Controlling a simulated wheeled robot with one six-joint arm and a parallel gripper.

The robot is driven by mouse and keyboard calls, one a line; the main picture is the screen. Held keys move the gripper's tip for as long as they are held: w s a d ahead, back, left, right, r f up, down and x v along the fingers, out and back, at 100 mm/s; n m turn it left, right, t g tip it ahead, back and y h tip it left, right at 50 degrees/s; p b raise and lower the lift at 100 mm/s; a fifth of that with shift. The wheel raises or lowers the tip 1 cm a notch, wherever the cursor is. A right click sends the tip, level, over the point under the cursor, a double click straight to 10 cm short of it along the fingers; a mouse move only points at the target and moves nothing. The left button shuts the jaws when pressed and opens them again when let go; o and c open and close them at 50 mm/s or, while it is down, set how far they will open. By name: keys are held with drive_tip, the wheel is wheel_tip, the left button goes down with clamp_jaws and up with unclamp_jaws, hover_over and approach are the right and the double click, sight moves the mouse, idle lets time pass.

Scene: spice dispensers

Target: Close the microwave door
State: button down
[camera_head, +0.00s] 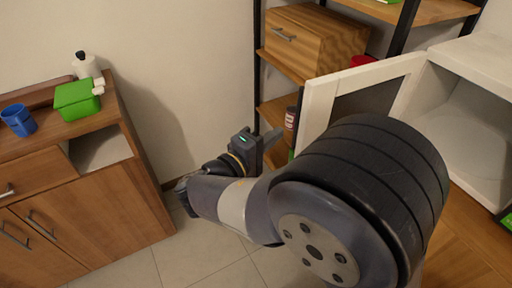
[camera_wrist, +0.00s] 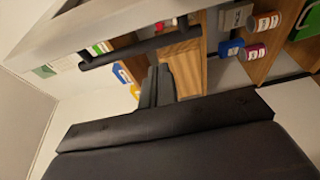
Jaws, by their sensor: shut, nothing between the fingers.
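The white microwave (camera_head: 475,120) stands at the right in the head view, with its cavity showing. Its door (camera_head: 318,105), a white frame around a dark pane, is swung wide open toward the left. My arm hides the lower part of the door. In the wrist view the door's pale frame (camera_wrist: 85,30) crosses the top left, with a dark bar handle (camera_wrist: 140,48) along it. My gripper (camera_wrist: 158,75) is shut and empty, its fingertips close to the handle in the picture; I cannot tell if they touch. In the head view my gripper (camera_head: 272,137) is left of the door.
A wooden cabinet (camera_head: 90,215) at the left carries a blue mug (camera_head: 18,120) and a green box (camera_head: 77,100). Tiled floor (camera_head: 195,258) lies clear between.

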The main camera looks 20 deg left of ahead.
drive_tip(key=shift+s+d, duration=0.45)
drive_tip(key=shift+d, duration=0.4)
drive_tip(key=shift+s+d, duration=0.4)
drive_tip(key=shift+d, duration=0.45)
